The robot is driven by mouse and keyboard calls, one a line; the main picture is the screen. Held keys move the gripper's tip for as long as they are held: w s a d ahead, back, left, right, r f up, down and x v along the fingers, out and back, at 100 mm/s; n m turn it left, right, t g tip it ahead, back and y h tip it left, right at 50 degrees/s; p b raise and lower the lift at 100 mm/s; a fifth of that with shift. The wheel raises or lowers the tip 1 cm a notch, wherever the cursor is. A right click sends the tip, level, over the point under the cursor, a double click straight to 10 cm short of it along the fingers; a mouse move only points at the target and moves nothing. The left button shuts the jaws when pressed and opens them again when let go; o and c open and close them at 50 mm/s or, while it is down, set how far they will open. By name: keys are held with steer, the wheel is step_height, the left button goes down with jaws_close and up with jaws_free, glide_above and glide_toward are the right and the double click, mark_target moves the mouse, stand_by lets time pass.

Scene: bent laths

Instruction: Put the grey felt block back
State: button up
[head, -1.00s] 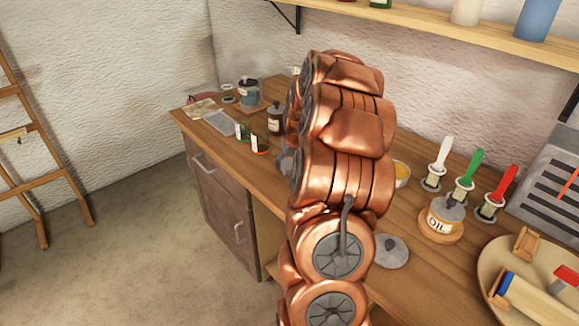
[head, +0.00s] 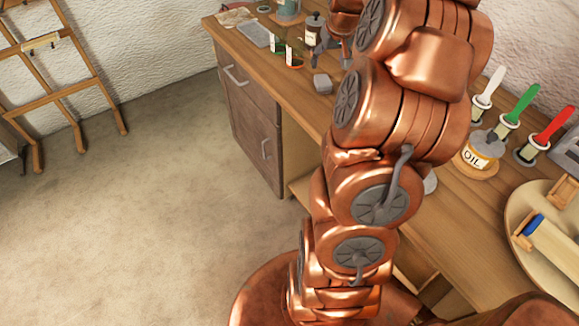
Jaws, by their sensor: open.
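A small grey block (head: 322,83), which looks like the felt block, lies on the wooden workbench (head: 284,82) near its front edge. My gripper (head: 335,54) is open and empty, a little above and behind the block in the picture. It points down and appears apart from the block. My copper arm covers part of the gripper and the middle of the bench.
Green and red labelled items (head: 293,56) and a dark bottle (head: 313,32) stand close to the block. An oil can (head: 479,152) and white, green and red-handled brushes (head: 519,104) stand to the right. Floor at left is clear.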

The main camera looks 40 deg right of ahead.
steer(key=s+a+n+g+y, duration=0.1)
steer(key=s+a+n, duration=0.15)
steer(key=a, duration=0.95)
steer(key=s+a+n+g+y, duration=0.1)
steer(key=s+a, duration=0.2)
steer(key=a, duration=1)
steer(key=s+a+f+n+g, duration=0.1)
steer(key=s+a+g, duration=0.1)
steer(key=s+a, duration=0.4)
steer(key=s+a+f+n+g, duration=0.1)
steer(key=s+a, duration=0.6)
steer(key=s, duration=0.7)
steer(key=shift+s+a+g, duration=0.15)
steer(key=shift+s+g, duration=0.2)
steer(key=shift+g, duration=0.05)
steer(key=shift+r+p, duration=0.45)
steer(key=shift+p, duration=0.1)
